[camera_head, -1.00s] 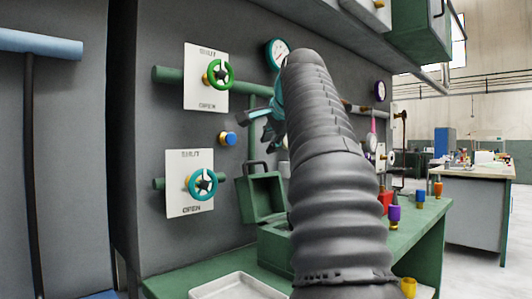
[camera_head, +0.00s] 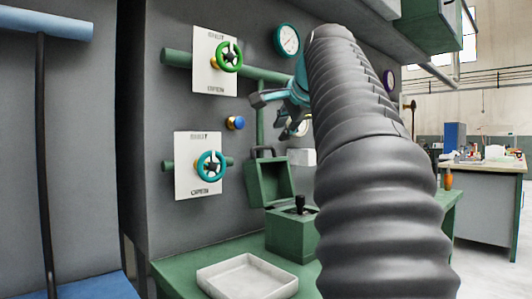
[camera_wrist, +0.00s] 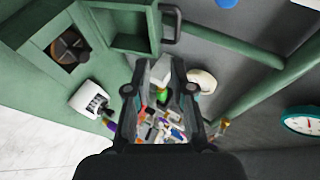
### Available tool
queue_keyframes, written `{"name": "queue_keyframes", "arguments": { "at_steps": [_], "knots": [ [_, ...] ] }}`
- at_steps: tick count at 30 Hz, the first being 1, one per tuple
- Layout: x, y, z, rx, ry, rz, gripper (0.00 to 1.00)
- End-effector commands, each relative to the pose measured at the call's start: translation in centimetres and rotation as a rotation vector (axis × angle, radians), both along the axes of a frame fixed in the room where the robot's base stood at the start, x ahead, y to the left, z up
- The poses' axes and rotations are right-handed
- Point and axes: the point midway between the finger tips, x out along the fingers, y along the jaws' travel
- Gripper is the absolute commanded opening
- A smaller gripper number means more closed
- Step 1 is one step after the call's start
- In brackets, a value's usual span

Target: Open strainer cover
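The strainer is a green box (camera_head: 285,238) on the green bench. Its cover (camera_head: 268,182) stands up at the back, open, with a dark handle (camera_head: 263,152) on top. A black knob-like part (camera_head: 299,204) shows inside the box. My gripper (camera_head: 274,114) is above the cover, apart from it and empty. In the wrist view my gripper (camera_wrist: 160,92) has its fingers spread with nothing held between them. There the box (camera_wrist: 40,47), the raised cover (camera_wrist: 138,43) and its handle (camera_wrist: 172,25) lie beyond the fingers, toward the upper left.
A grey tray (camera_head: 247,286) lies at the bench front. A green valve wheel (camera_head: 228,57), a teal valve wheel (camera_head: 211,166), a blue knob (camera_head: 235,123) and a gauge (camera_head: 287,40) are on the panel. A green pipe (camera_head: 176,57) runs along it. My arm hides the bench's right part.

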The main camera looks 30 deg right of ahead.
Motion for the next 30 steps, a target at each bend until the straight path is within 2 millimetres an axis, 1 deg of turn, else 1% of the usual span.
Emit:
{"name": "queue_keyframes", "arguments": {
  "at_steps": [1,4,6,10,14,17,20,30],
  "knots": [
    [-0.1,0.2,-1.3,0.014,-0.030,0.004,0.23],
    [0.4,0.4,-2.3,0.037,-0.110,0.012,0.23],
    [1.1,0.2,-2.8,0.052,-0.167,0.011,0.23],
    [2.5,-0.6,-3.0,0.061,-0.244,0.002,0.23],
    [2.9,-1.1,-2.2,0.040,-0.285,-0.006,0.23],
    [3.5,-1.3,-2.3,0.032,-0.287,-0.006,0.23],
    [4.7,-1.5,-2.6,0.033,-0.286,-0.004,0.23],
    [10.6,-2.7,-4.1,0.033,-0.284,-0.003,0.23]
  ]
}}
